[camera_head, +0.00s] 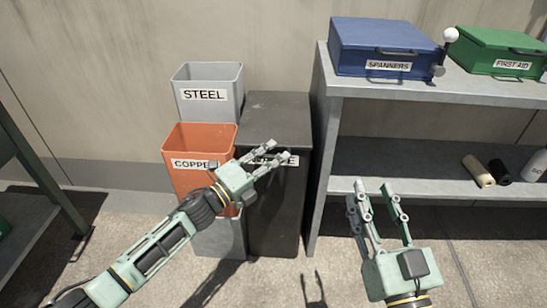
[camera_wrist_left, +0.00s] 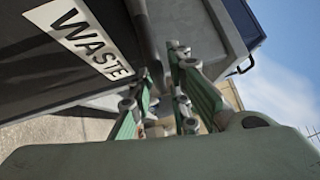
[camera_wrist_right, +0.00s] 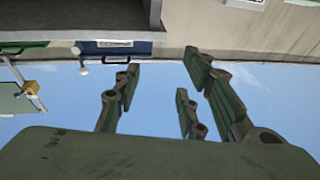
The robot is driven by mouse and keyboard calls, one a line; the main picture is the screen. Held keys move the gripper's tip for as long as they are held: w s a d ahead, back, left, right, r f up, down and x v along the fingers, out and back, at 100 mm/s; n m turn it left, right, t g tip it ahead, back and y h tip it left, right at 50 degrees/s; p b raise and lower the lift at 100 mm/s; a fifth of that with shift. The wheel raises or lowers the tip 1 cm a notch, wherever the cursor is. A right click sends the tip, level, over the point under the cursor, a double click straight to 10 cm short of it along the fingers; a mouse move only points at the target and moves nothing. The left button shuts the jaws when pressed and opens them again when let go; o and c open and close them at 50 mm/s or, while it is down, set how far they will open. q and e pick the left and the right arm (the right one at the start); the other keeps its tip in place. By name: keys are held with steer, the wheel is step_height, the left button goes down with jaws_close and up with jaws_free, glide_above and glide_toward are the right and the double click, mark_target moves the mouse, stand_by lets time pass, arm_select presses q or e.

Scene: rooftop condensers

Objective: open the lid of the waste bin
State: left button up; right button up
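The waste bin (camera_head: 278,205) is a tall dark box with a flat dark lid (camera_head: 275,112), which lies shut. Its white label is partly covered by my left gripper (camera_head: 277,154) in the head view. The left wrist view shows the WASTE label (camera_wrist_left: 85,38) on the bin front and the left fingers close to the lid's front edge. The left fingers are apart with nothing held; I cannot tell whether they touch the lid. My right gripper (camera_head: 374,188) is open and empty, in front of the shelf and to the right of the bin.
A grey STEEL bin (camera_head: 207,76) and an orange COPPER bin (camera_head: 190,140) stand left of the waste bin. A shelf unit (camera_head: 335,85) stands close on its right, bearing a blue SPANNERS box (camera_head: 380,40) and a green FIRST AID box (camera_head: 495,45). A wall rises behind.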

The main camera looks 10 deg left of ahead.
arm_select(q)
jaws_close()
stand_by(0.3)
